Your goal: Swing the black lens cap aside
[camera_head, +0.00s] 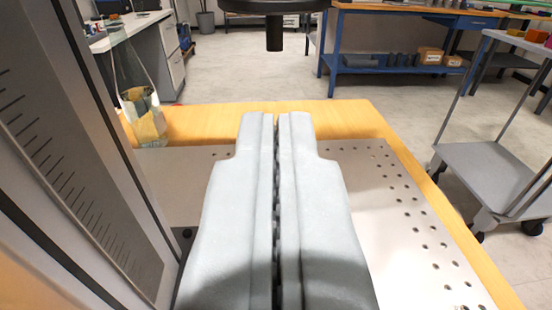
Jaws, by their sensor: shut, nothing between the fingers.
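A black round part, which looks like the lens cap (262,6), shows at the top middle of the view, cut off by the top edge. A short black peg (274,34) hangs down from it. What is above it is out of view. My gripper (276,118) is in the middle of the view, with its two pale grey fingers side by side and closed, holding nothing. The fingertips appear below the peg in the picture, with a visible gap between them; they do not touch it.
A grey column with a scale (75,150) stands close on the left. Below lies a metal plate with holes (400,215) on a wooden table (340,115). A clear bottle-like object (140,95) stands behind the column. A grey cart (490,175) stands at right.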

